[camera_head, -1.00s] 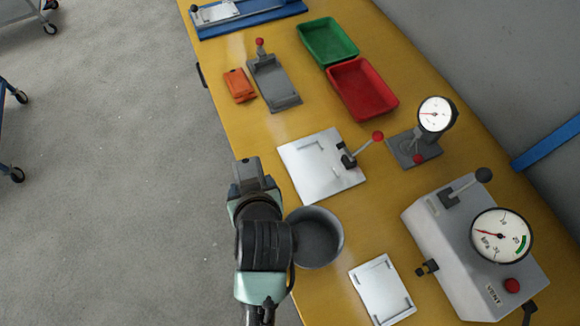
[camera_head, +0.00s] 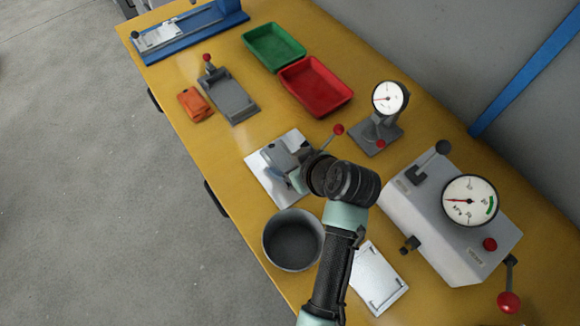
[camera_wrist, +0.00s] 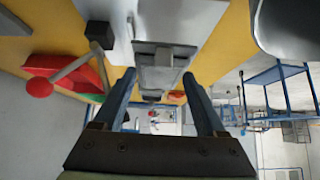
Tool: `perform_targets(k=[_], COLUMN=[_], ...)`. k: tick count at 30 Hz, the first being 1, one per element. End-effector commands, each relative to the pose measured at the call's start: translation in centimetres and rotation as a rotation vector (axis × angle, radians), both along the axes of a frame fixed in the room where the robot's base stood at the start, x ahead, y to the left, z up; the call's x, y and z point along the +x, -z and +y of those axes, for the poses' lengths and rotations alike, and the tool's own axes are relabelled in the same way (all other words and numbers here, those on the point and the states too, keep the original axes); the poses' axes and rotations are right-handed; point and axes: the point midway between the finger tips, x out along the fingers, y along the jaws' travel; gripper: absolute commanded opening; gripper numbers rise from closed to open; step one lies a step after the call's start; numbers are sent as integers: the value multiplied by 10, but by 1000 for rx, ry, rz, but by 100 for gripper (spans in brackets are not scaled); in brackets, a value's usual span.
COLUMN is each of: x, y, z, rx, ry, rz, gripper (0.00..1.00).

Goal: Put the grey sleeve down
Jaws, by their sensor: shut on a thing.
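My gripper (camera_head: 284,157) is over the white metal plate (camera_head: 262,183) that carries the red-knobbed lever. In the wrist view its two blue-grey fingers (camera_wrist: 159,77) are on either side of the grey sleeve (camera_wrist: 163,65), a small block-like grey piece. The fingers are shut on it. The plate (camera_wrist: 196,18) shows just behind the sleeve in that view; I cannot tell whether sleeve and plate touch. In the head view I cannot make the sleeve out apart from my gripper.
The red-knobbed lever (camera_head: 338,129) stands close beside my gripper. A grey round bin (camera_head: 266,240) is at the bench's front edge. A second white plate (camera_head: 390,293), a gauge box (camera_head: 425,220), a dial stand (camera_head: 390,135) and red (camera_head: 340,101) and green (camera_head: 298,53) trays stand around.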

Motion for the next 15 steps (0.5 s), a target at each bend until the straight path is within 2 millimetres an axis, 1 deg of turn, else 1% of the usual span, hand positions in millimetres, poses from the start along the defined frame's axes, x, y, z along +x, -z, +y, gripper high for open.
perform_targets(k=[2,4,10,12,15], x=[2,2,1,2,2], y=[0,5,32,36,35], z=[-3,-3,-2,-2,-2], rx=[1,1,2,1,-1], ry=[-1,-1,0,-1,-1], rz=[0,1,4,0,0], gripper=[9,9,9,9,9])
